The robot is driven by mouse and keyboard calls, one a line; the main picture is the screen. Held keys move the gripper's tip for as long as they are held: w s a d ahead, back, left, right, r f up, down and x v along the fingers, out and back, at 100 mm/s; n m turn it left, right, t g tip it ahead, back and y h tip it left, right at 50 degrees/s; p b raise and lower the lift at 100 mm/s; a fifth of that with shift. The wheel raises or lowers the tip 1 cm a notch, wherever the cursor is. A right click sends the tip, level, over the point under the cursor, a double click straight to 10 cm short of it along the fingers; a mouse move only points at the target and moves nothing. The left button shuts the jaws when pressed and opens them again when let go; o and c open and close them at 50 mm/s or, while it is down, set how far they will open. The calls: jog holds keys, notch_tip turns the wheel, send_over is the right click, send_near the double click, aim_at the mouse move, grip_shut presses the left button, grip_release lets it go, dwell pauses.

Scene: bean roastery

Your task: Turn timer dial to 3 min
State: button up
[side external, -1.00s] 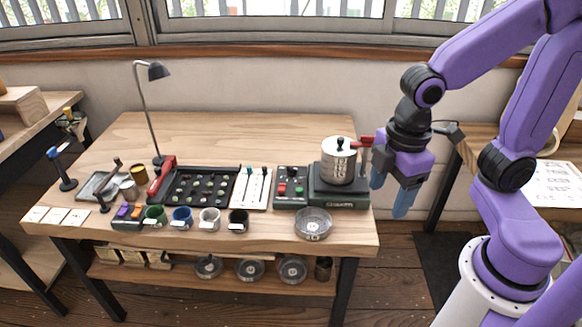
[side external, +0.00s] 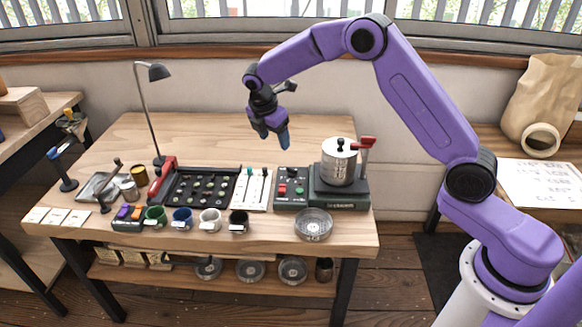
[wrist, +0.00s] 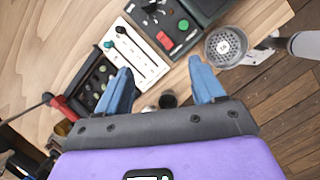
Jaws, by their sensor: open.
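A dark control box (side external: 291,202) stands on the table, left of the roaster. It has a red button (side external: 283,189), a green button and dark knobs along its far edge; which one is the timer dial, and its setting, are too small to tell. In the wrist view, the box (wrist: 200,12) is at the top, with the red button (wrist: 164,40) and green button (wrist: 183,24) clear. My gripper (side external: 273,135) is open and empty, high above the table behind the box. Its two blue fingers (wrist: 160,70) point downward, apart from everything.
The roaster, a steel drum (side external: 339,162) with a red handle, stands right of the box. A white slider panel (side external: 252,188) and a black bean tray (side external: 200,186) are to its left. A round mesh tray (side external: 313,224) and several cups are in front.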

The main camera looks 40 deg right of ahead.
jog(key=w+d+f, duration=0.3)
jog(key=d, duration=0.1)
jog(key=n, duration=0.1)
send_near(292, 169)
jog(key=shift+h, duration=0.3)
jog(key=x, duration=0.8)
jog(key=shift+a+f, duration=0.1)
jog(key=shift+f, duration=0.2)
jog(key=c, duration=1.1)
